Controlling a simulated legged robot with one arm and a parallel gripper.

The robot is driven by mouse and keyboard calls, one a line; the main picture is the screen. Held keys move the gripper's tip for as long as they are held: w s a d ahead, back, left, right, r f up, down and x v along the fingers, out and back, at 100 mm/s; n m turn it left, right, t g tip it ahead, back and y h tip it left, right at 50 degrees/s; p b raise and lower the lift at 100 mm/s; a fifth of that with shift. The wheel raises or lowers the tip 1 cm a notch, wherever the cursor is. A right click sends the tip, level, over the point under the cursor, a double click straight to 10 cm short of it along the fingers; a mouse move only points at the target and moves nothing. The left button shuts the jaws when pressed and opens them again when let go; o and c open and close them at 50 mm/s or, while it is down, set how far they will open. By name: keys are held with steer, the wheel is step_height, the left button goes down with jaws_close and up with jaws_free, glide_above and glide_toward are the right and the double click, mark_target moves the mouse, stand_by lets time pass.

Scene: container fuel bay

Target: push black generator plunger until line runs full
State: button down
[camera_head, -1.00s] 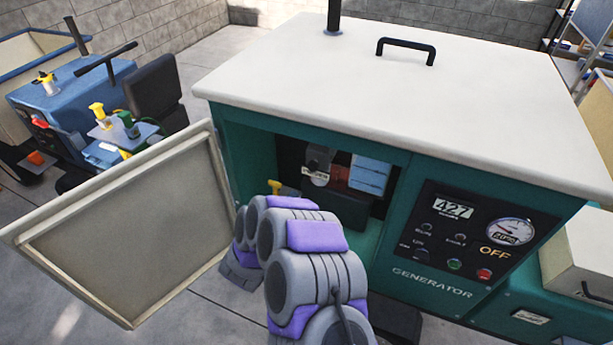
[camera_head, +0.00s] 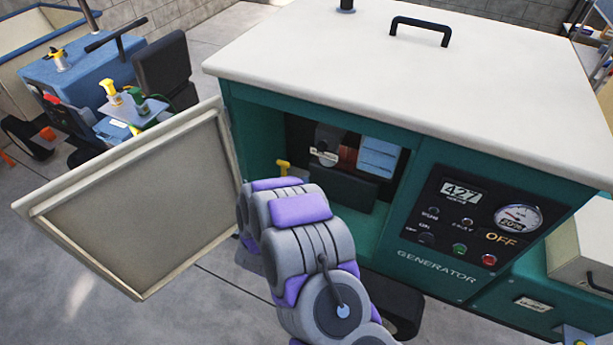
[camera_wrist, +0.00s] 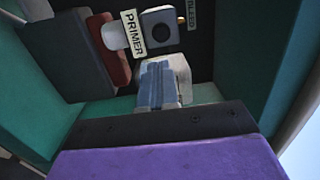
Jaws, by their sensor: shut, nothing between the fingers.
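The green generator (camera_head: 398,255) has a white lid, and its left compartment (camera_head: 228,125) stands open. In the head view that tag (camera_head: 323,156) is small, below a dark round part. My gripper (camera_wrist: 161,75) is shut and empty, just short of the block in the wrist view; I cannot tell whether they touch. In the head view my purple-and-grey arm hides the gripper. The fuel line's fill does not show clearly.
The panel (camera_head: 468,222) reads 427 and OFF, with a round gauge (camera_head: 519,219). The open door (camera_head: 140,200) hangs left of my arm. A yellow handle (camera_head: 284,168) is near the compartment's left side. A BLEED tag (camera_wrist: 193,13) shows in the wrist view.

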mark_target(321, 150)
steer(key=b+x, duration=0.1)
steer(key=x, duration=1)
steer(key=shift+w+d+b, duration=0.15)
steer(key=shift+w+b, duration=0.05)
steer(key=shift+b, duration=0.2)
steer(key=shift+w+d, duration=0.1)
steer(key=shift+w, duration=0.45)
steer(key=shift+w, duration=0.1)
steer(key=shift+b+x, duration=0.35)
steer(key=shift+x, duration=0.5)
steer(key=shift+d+r, duration=0.1)
steer(key=shift+r, duration=0.05)
